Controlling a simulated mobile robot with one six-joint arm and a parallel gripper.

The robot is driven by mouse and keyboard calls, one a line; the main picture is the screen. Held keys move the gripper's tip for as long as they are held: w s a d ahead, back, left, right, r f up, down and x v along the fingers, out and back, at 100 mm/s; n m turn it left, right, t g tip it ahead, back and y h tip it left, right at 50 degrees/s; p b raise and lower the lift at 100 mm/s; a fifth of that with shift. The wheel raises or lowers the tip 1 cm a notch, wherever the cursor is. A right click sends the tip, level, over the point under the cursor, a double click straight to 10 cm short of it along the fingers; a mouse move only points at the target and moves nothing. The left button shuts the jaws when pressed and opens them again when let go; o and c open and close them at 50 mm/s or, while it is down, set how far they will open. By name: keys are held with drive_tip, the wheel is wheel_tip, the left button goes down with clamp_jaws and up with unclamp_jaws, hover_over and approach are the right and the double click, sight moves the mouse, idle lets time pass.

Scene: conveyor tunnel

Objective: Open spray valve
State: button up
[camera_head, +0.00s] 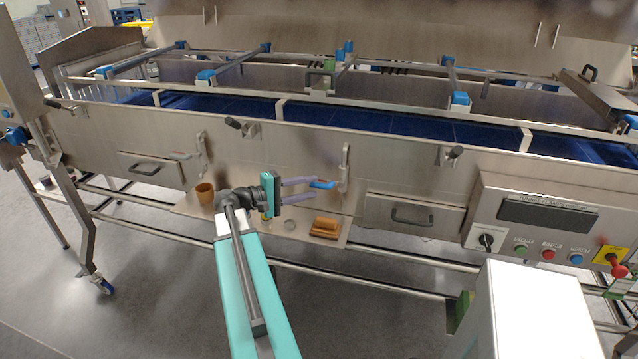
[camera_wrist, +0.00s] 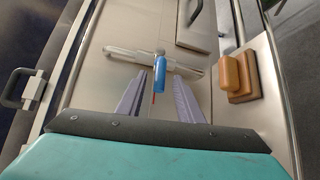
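The spray valve has a blue lever handle (camera_head: 322,184) with a little red on it, beside a vertical steel pipe (camera_head: 345,168) on the machine's front panel. In the wrist view the blue handle (camera_wrist: 160,75) lies in front of the steel pipe (camera_wrist: 150,60). My gripper (camera_head: 312,188) reaches to the handle from the left. Its two purple fingers are spread, and in the wrist view (camera_wrist: 160,78) the handle shows between the fingertips, with gaps on both sides. I cannot tell how deep the handle sits between them.
A similar pipe (camera_head: 202,150) with a lever stands farther left. A shelf below holds a brown cup (camera_head: 205,194) and a brown block (camera_head: 325,227), also in the wrist view (camera_wrist: 236,76). A drawer handle (camera_head: 412,216) and a control panel (camera_head: 540,225) are to the right.

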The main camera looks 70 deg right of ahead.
sight(315, 187)
drive_tip(key=shift+p+x, duration=0.5)
drive_tip(key=shift+x, duration=1.55)
clamp_jaws()
drive_tip(key=shift+f, duration=0.1)
